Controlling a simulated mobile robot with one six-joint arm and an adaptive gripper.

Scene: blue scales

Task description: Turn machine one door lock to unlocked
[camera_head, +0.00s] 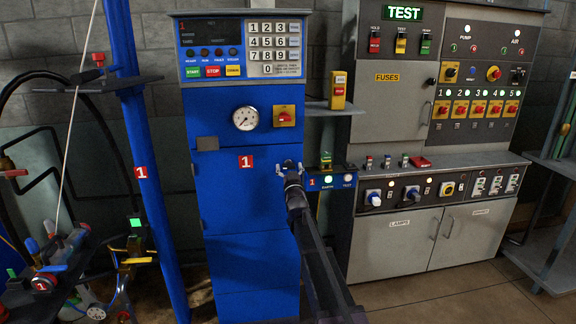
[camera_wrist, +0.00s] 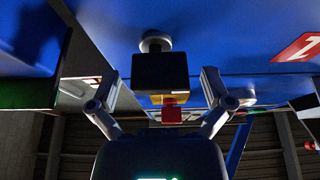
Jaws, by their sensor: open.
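Machine one is a tall blue cabinet (camera_head: 240,225) with a red number 1 label (camera_head: 246,161), also partly visible in the wrist view (camera_wrist: 299,47). My gripper (camera_head: 291,168) is in front of its right edge, a little right of the label. In the wrist view, a dark block-shaped handle (camera_wrist: 160,71) with a round silver mount (camera_wrist: 155,41) stands on the blue door, seemingly the door lock. My open gripper (camera_wrist: 160,88) has one finger on each side of the handle, with gaps. In the head view my gripper hides the lock.
A yellow box with a red knob (camera_head: 285,116) and a round gauge (camera_head: 245,118) sit above my gripper. A small blue panel with lights (camera_head: 333,181) stands close on the right. Grey control cabinets (camera_head: 395,240) are further right; a blue post (camera_head: 150,180) is left.

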